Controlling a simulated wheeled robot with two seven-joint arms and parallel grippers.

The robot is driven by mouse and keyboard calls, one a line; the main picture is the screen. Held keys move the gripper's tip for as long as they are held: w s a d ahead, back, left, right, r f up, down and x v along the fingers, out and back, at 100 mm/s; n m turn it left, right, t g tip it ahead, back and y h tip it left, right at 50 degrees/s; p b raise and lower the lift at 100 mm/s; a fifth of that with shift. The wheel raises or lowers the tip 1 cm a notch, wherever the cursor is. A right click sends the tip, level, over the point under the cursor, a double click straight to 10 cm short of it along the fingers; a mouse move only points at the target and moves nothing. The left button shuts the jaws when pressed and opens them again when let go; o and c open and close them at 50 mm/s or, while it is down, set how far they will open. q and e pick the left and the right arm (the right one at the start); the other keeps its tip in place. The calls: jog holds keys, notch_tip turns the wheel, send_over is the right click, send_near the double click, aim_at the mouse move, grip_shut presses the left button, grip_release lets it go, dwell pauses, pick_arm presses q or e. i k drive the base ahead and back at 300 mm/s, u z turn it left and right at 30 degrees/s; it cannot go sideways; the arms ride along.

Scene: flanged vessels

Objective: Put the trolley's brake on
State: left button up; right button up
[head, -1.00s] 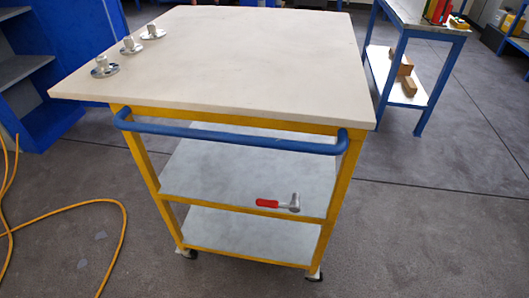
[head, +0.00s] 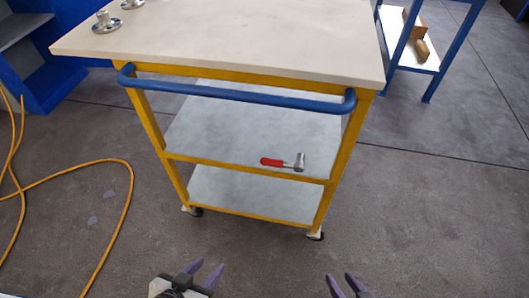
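The trolley (head: 220,69) has a pale top, a yellow frame, a blue push bar (head: 235,94) across its near side and two grey lower shelves. A lever (head: 272,162) with a red grip and a metal hub at its right end lies level at the near edge of the middle shelf. I take it for the brake lever. Castors show under the near legs, at left (head: 196,211) and right (head: 316,236). My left gripper (head: 210,264) is open and empty at the bottom of the view. My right gripper (head: 338,276) is open and empty, further right. Both are apart from the trolley.
Two flanged metal pieces (head: 104,24) (head: 133,4) stand on the trolley's top at far left. An orange hose (head: 128,200) lies on the floor at left. A blue-framed bench (head: 445,58) with brown blocks stands at back right. The floor right of the trolley is clear.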

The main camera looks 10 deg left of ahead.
aim_at(280, 164)
jog(key=u, duration=1.85)
jog(key=i, duration=1.75)
jog(key=z, duration=3.85)
